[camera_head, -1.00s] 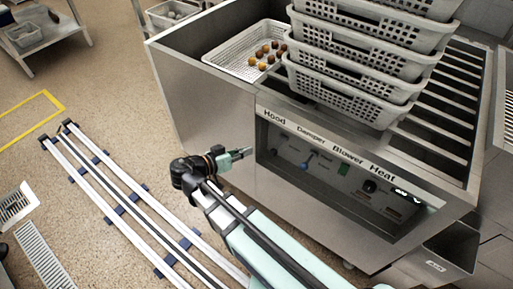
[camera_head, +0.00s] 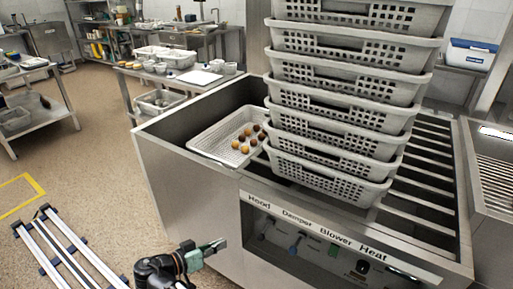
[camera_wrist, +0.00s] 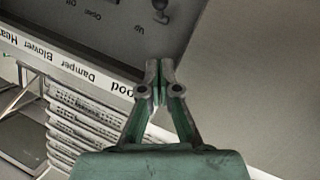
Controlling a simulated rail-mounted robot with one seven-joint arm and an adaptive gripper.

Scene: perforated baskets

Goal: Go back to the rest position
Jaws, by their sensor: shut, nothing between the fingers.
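My gripper (camera_head: 217,246) is at the bottom of the head view, in front of the steel machine's front face and left of its control panel. In the wrist view my gripper (camera_wrist: 159,66) has its two fingertips together, with nothing between them. The steel machine (camera_head: 170,185) carries a label strip reading Hood, Damper, Blower, Heat. The panel and labels appear upside down in the wrist view (camera_wrist: 70,68). My gripper is apart from the baskets on top.
A tall stack of white perforated baskets (camera_head: 335,140) stands on the machine. A shallow perforated basket (camera_head: 215,140) beside it holds several round brown and yellow items. Floor rails (camera_head: 60,250) lie at the lower left. The floor (camera_head: 100,140) left of the machine is open.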

